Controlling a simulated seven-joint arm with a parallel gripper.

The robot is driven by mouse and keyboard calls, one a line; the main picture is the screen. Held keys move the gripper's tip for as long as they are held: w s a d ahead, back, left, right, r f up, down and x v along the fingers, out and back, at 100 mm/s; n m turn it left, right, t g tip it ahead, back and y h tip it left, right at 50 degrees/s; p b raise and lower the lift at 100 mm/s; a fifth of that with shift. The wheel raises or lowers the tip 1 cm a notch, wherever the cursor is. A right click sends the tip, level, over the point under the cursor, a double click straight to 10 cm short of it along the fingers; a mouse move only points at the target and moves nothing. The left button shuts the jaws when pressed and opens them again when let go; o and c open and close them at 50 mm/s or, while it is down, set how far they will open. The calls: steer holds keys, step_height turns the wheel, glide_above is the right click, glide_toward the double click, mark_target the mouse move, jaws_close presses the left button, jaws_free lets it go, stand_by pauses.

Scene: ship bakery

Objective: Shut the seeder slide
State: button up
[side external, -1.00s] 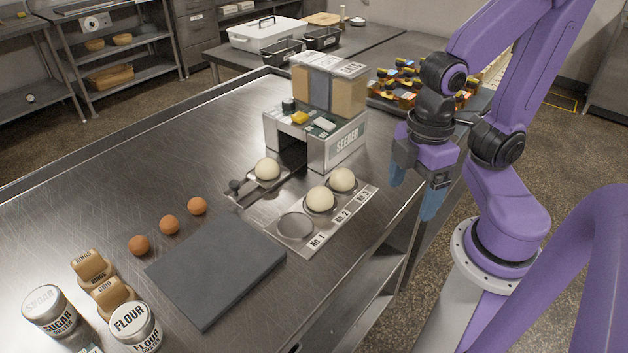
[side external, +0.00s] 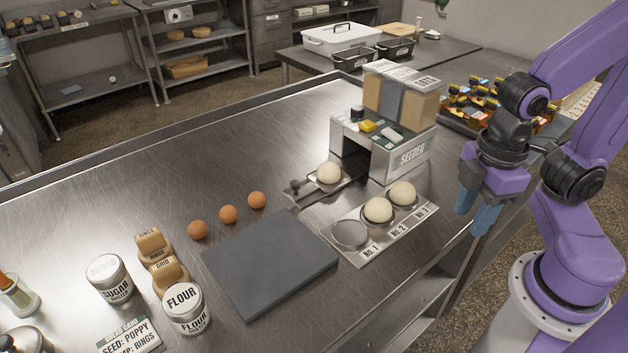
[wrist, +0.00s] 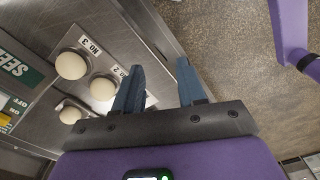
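The seeder (side external: 412,156) is a grey metal box with hoppers on top, standing at the back right of the steel table. Its slide (side external: 306,196) is pulled out of the front opening toward the left, with a dark knob (side external: 295,187) at its outer end. A pale dough ball (side external: 329,173) sits on the slide. My gripper (side external: 474,215) hangs right of the seeder and the dough tray, near the table's right edge, apart from both. In the wrist view its blue fingers (wrist: 158,88) are spread with nothing between them. The seeder's side (wrist: 18,68) shows at the left there.
A numbered tray (side external: 362,254) holds dough balls at No. 2 and No. 3; No. 1 is empty. A dark slab (side external: 270,262), several eggs (side external: 228,214), stamps and shakers (side external: 184,308) stand left of it. Bare table lies behind the slide.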

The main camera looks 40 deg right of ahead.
steer(key=shift+n, duration=0.7)
steer(key=w+a, duration=0.1)
steer(key=w, duration=0.1)
steer(key=w+a+r, duration=0.1)
steer(key=a, duration=0.1)
steer(key=shift+w+a+r, duration=0.1)
steer(key=shift+w+a, duration=0.05)
steer(key=shift+w, duration=0.25)
jaws_close()
steer(key=w+a+r+n+t+h, duration=0.15)
steer(key=w+a+n, duration=0.35)
steer(key=w+a, duration=0.5)
steer(key=w+a+f+n+h, duration=0.15)
steer(key=w+a+n, duration=0.4)
steer(key=w, duration=0.95)
steer(key=shift+m+h, duration=0.3)
steer(key=shift+m, duration=0.35)
steer(key=x, duration=0.7)
steer(key=shift+a+f, duration=0.2)
steer(key=shift+a, duration=0.15)
steer(key=shift+w+d+f, duration=0.3)
steer(key=shift+d, duration=0.3)
steer(key=shift+w+d+f, duration=0.25)
steer(key=shift+w+d, duration=0.1)
steer(key=shift+d, duration=0.3)
steer(key=shift+w+d+f, duration=0.1)
steer(key=shift+w+d, duration=0.2)
steer(key=shift+d, duration=0.25)
